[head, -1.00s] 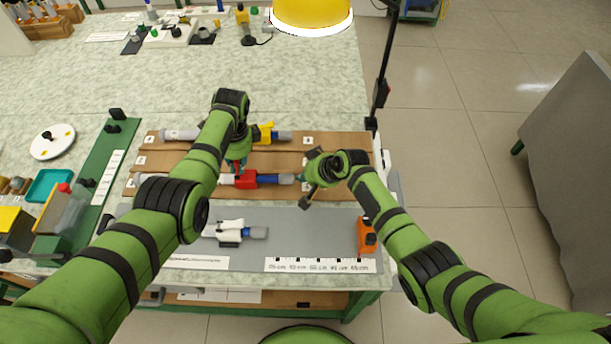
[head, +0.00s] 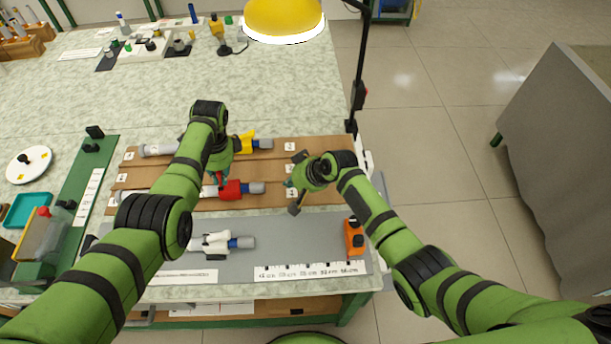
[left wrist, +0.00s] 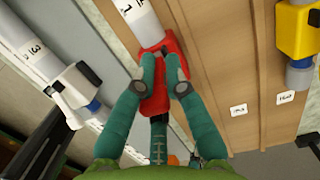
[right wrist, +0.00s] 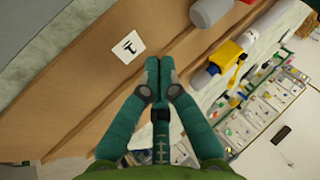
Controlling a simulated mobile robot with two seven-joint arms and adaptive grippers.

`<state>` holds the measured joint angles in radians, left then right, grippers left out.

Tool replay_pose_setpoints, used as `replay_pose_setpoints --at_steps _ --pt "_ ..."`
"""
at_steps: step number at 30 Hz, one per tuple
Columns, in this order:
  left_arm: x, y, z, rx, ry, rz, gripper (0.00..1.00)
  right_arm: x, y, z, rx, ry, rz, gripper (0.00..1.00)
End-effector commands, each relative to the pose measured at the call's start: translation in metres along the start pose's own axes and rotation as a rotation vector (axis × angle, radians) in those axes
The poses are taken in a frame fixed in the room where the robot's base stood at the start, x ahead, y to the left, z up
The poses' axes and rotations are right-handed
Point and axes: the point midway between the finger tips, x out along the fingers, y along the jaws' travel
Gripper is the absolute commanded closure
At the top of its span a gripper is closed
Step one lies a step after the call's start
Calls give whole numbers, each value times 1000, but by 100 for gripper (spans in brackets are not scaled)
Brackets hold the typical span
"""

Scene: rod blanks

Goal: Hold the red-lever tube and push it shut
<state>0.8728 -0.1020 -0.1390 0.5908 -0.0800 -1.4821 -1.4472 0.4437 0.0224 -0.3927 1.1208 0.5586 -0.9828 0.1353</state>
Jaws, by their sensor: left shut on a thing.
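The red-lever tube (head: 232,190) lies on the wooden board, its long pale barrel to the left. A short blue band and a grey end (head: 257,188) show right of the red collar.
A yellow-lever tube (head: 247,142) lies behind, and a white-lever tube (head: 218,242) lies in front on a grey mat (head: 310,235). An orange block (head: 354,237) sits at the mat's right. A yellow lamp (head: 283,18) hangs above the table's back right.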

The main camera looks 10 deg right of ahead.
Motion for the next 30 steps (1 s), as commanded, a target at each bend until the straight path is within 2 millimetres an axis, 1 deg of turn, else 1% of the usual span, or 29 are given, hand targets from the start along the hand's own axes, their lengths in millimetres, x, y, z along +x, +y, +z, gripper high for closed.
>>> replay_pose_setpoints --at_steps 1,9,15,21,30 --pt "0 0 -1 0 1 0 100 -8 1 0 -2 2 2 100" --pt "0 0 0 0 1 1 100 -52 1 0 -2 1 3 100" --pt "0 0 0 0 1 1 100 -76 1 1 0 0 3 100" --pt "0 0 0 0 1 1 100 -84 1 1 0 -1 3 100" --pt "0 0 0 0 1 1 100 -84 0 1 0 -1 3 100"
